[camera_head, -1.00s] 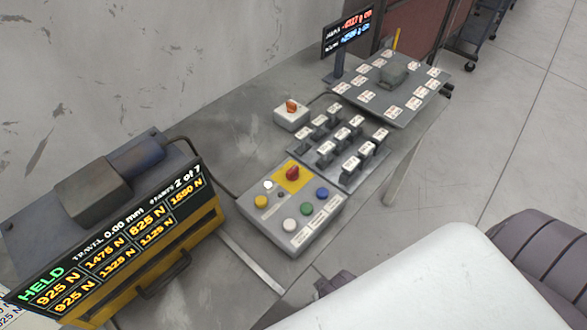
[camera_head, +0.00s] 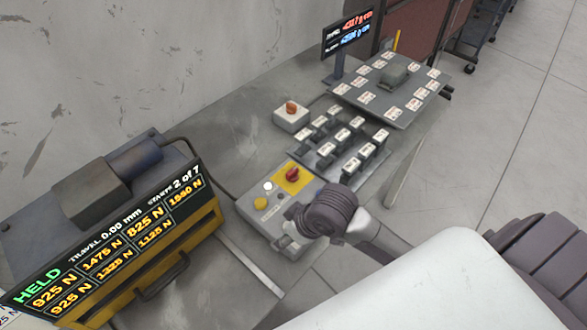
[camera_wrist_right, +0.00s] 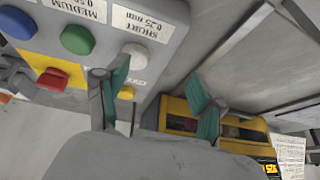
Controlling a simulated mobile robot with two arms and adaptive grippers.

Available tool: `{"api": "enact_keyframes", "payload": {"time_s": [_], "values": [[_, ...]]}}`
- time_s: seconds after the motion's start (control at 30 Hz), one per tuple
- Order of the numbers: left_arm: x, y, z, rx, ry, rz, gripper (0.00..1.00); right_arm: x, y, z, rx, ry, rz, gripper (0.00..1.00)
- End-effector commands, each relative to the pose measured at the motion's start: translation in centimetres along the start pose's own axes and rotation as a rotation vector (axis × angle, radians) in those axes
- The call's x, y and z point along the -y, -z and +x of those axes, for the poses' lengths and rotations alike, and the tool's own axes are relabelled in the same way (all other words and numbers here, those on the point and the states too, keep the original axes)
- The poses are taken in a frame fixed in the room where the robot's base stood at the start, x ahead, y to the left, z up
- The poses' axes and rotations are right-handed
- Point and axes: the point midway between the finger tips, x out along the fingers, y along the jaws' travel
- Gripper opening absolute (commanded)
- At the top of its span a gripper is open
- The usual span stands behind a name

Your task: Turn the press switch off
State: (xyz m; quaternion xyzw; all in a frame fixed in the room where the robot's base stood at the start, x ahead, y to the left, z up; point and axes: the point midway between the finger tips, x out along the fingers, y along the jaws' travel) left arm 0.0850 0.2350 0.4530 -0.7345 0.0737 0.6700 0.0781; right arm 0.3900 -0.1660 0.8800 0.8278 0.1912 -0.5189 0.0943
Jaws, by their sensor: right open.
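The control box (camera_head: 252,217) lies on the bench in the middle of the head view. On its yellow plate sits a red rotary knob (camera_head: 292,174), which also shows in the right wrist view (camera_wrist_right: 52,80). A second box, white with an orange-red knob (camera_head: 291,107), stands farther back. I cannot tell from labels which knob is the press switch. My right gripper (camera_wrist_right: 158,75) is open and empty beside the control box's button end. In the head view my right wrist hides its fingers and part of the button row. My left gripper is out of view.
The box also bears a yellow button (camera_head: 260,203), and green (camera_wrist_right: 78,40) and blue (camera_wrist_right: 20,20) buttons. The press (camera_head: 120,235) with its lit display reading HELD stands at left. Black weight-like blocks (camera_head: 342,135) and a plate of labels (camera_head: 392,102) lie beyond.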

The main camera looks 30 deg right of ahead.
Motion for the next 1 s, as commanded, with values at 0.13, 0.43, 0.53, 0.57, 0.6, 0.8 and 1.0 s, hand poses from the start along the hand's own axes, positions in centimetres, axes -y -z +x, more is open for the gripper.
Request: {"api": "enact_keyframes", "payload": {"time_s": [0.13,0.43,0.53,0.57,0.6,0.8,1.0], "values": [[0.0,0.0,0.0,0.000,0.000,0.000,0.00,-3.3,4.4,-1.1,-0.006,0.000,-0.070,0.68],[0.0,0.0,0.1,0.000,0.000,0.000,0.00,-12.6,9.8,-6.5,0.054,-0.056,-0.006,0.68],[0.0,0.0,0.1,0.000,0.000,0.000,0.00,-14.3,10.4,-7.9,0.063,-0.068,0.032,0.68],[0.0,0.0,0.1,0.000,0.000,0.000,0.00,-14.7,10.5,-8.2,0.064,-0.071,0.040,0.68],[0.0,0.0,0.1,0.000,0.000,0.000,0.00,-14.9,10.6,-8.4,0.066,-0.071,0.049,0.68],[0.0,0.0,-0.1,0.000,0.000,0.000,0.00,-15.2,10.5,-7.1,0.069,-0.069,0.059,0.68],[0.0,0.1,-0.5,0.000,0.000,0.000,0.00,-15.4,10.2,-3.1,0.070,-0.068,0.058,0.68]]}}
